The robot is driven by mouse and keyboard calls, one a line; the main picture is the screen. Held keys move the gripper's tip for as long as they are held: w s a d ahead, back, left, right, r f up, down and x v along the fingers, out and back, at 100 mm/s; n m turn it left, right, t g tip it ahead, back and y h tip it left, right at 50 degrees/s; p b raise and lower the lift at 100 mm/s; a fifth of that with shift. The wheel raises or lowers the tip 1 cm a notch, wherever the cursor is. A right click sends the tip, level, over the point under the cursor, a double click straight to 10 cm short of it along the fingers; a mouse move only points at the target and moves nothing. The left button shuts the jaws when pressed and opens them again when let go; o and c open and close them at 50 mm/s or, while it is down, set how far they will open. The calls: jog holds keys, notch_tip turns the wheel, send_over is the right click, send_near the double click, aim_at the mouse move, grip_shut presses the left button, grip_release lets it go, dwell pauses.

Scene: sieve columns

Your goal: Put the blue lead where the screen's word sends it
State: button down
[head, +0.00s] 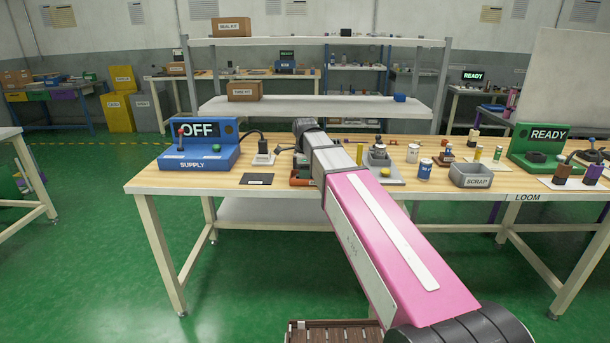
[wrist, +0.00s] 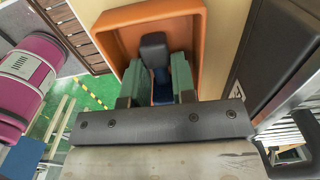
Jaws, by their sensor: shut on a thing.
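My gripper (wrist: 158,88) is shut on the blue lead (wrist: 162,92), which shows as a blue part between the greenish fingers, with a dark block-shaped end (wrist: 154,46) beyond them. The lead is inside or just above an orange tray (wrist: 196,60); I cannot tell whether it touches the bottom. In the head view my arm hides most of the gripper, and only a bit of the orange tray (head: 301,183) shows on the bench. The blue supply unit (head: 199,157) at the bench's left has a screen (head: 199,130) reading OFF.
A black cable runs from the supply unit to a white-based socket (head: 263,159). A dark labelled mat (head: 257,179) lies in front. Small parts, a can (head: 425,171), a grey SCRAP bin (head: 470,180) and a green unit reading READY (head: 531,152) stand right of my arm.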

jog(key=c, duration=1.2)
grip_release()
jog(key=shift+f, duration=0.1)
notch_tip(320, 180, up, 12)
jog(key=shift+r, duration=0.15)
